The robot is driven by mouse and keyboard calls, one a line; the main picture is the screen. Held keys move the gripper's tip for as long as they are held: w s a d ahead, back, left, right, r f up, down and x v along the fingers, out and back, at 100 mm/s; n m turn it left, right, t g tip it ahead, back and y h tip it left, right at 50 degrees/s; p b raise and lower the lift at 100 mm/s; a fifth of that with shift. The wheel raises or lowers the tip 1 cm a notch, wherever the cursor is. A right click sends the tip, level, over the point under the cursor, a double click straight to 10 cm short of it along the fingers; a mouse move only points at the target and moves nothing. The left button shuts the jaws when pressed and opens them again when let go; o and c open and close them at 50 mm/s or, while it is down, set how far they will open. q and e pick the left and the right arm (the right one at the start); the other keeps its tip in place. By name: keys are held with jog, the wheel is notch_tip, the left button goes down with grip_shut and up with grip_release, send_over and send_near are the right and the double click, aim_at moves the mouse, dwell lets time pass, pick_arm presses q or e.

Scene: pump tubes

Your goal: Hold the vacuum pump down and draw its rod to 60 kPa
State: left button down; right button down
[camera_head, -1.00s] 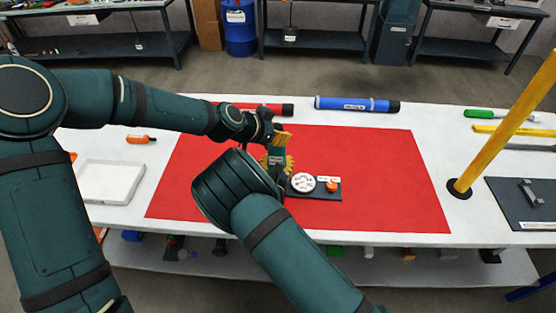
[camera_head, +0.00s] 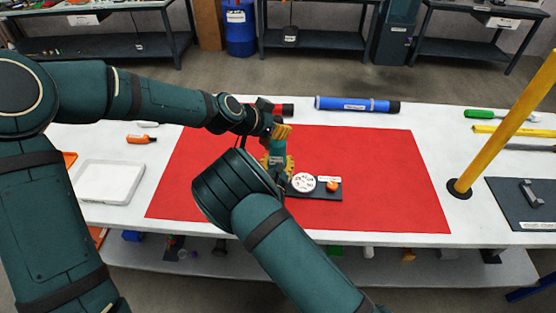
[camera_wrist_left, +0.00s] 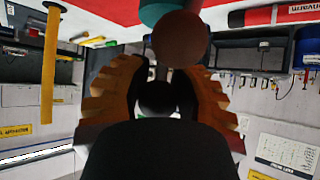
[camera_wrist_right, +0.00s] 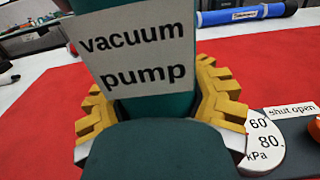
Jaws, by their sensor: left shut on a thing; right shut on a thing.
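The vacuum pump (camera_head: 279,148) is a teal upright cylinder on the red mat. Its label "vacuum pump" (camera_wrist_right: 138,45) faces the right wrist camera. My right gripper (camera_head: 278,166) is shut around the pump body. My left gripper (camera_head: 282,131) is above it, with its fingers closed on the dark round rod knob (camera_wrist_left: 158,98). A short rod (camera_wrist_left: 162,72) joins the knob to the brownish pump top (camera_wrist_left: 180,40). The white gauge (camera_head: 303,182) sits beside the pump; 60 and 80 kPa (camera_wrist_right: 265,140) show, but I cannot read its needle.
An orange knob (camera_head: 332,186) with a "shut open" label sits right of the gauge. A blue tube (camera_head: 345,104) lies behind the red mat (camera_head: 390,180). A yellow post (camera_head: 505,125) stands at right, a white tray (camera_head: 82,199) at left. The mat's right half is clear.

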aim_at(277, 117)
pick_arm(q)
jog(key=shift+a+r, duration=0.1)
jog(key=shift+r, duration=1.15)
pick_arm(e)
jog(key=shift+d+f, duration=0.1)
jog(key=shift+d, duration=0.05)
pick_arm(q)
jog(key=shift+r, duration=0.5)
jog(key=shift+f, duration=0.25)
jog(key=shift+c, duration=1.9)
grip_release()
jog(key=shift+r, duration=0.1)
jog(key=v, duration=0.8)
